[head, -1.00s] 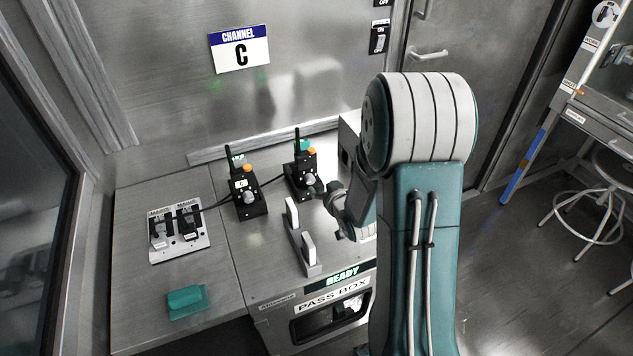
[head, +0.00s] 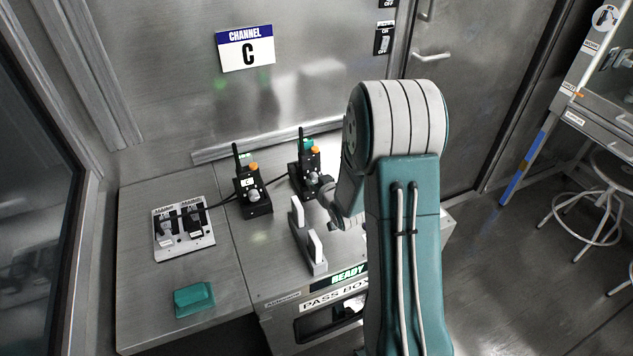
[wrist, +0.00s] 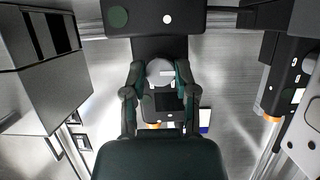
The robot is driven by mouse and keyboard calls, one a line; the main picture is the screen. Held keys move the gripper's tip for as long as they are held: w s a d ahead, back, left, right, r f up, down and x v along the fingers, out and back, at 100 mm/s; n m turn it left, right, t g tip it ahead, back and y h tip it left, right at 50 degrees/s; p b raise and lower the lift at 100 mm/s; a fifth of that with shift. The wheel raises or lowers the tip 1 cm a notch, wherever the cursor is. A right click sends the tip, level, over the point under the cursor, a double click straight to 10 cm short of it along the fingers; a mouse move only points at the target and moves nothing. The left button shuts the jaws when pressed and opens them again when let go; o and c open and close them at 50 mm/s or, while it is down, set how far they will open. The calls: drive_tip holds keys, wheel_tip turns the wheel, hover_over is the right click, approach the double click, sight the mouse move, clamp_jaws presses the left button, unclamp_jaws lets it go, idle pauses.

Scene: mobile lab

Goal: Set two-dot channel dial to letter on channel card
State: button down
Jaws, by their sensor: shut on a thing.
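The channel card (head: 245,48) on the back wall reads C. Two black radios with antennas and orange knobs stand on the bench, a left radio (head: 256,207) and a right radio (head: 297,183). My gripper (head: 321,184) is at the front of the right radio. In the wrist view, my gripper (wrist: 159,74) is shut on a round grey dial (wrist: 160,67), one finger on each side. The dial's pointer shows as a pale bar; its letter is not legible. Dot marks on the radios are too small to tell in the head view.
A grey rack with white-faced uprights (head: 316,246) stands in front of the radios. A plate with two black switches (head: 184,243) and a teal block (head: 194,299) are on the left bench. The pass box below shows READY (head: 347,275).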

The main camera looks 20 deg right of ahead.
drive_tip(key=shift+d+m+y, duration=0.3)
drive_tip(key=shift+m+y, duration=0.1)
drive_tip(key=shift+m, duration=0.1)
drive_tip(key=m+y, duration=0.2)
drive_tip(key=m, duration=0.1)
drive_tip(key=m+t+y, duration=0.1)
drive_tip(key=m+y, duration=0.1)
drive_tip(key=m, duration=0.1)
drive_tip(key=shift+f, duration=0.1)
idle(0.3)
drive_tip(key=shift+m, duration=0.4)
drive_tip(key=shift+c, duration=2)
unclamp_jaws()
drive_tip(key=shift+v, duration=3.95)
